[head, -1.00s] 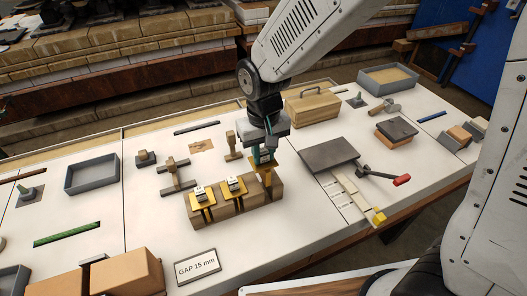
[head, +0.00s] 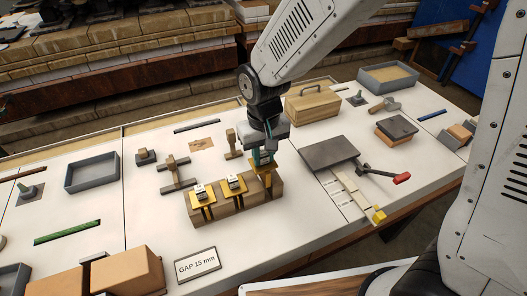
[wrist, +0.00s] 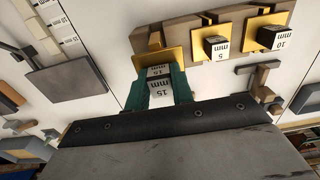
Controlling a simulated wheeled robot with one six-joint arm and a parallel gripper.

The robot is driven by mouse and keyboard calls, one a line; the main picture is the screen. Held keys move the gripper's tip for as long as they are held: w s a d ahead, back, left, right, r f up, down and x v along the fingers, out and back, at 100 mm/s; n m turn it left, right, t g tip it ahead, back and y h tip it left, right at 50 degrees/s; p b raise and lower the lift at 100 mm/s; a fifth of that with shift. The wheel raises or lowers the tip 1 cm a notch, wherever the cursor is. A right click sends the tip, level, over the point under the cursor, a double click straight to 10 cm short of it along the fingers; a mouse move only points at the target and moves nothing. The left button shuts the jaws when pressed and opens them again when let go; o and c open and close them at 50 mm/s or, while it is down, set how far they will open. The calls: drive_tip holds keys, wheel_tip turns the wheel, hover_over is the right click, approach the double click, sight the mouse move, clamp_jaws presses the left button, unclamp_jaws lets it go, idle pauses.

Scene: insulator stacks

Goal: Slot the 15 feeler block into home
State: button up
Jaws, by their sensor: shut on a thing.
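My gripper (head: 263,157) is shut on the feeler block marked 15 mm (wrist: 159,84), with one green finger on each side of it. It is at the right-hand brass plate of the wooden holder (head: 240,212) in the head view. In the wrist view this brass plate (wrist: 146,48) lies right behind the held block. How deep the block sits in its place is hidden by the fingers. The 5 mm block (wrist: 218,48) and the 10 mm block (wrist: 275,37) stand in the other two brass-faced places of the holder.
A dark plate (head: 328,153) and a red-handled tool (head: 400,178) lie to the right. A wooden box (head: 312,104) is behind.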

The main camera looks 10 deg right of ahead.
sight(263, 164)
drive_tip(key=shift+f, duration=2.75)
drive_tip(key=o, duration=1)
wheel_tip(263, 164, up, 8)
drive_tip(key=shift+f, duration=0.1)
drive_tip(key=shift+s, duration=0.1)
drive_tip(key=s+d+r+m, duration=0.1)
drive_tip(key=s+d+r, duration=0.7)
drive_tip(key=s+d, duration=0.1)
drive_tip(key=s+d+r+m+t, duration=0.1)
drive_tip(key=s+d+r+m, duration=0.1)
drive_tip(key=s+d+r, duration=0.6)
drive_tip(key=s+d, duration=0.2)
drive_tip(key=d, duration=0.1)
drive_tip(key=shift+d, duration=0.35)
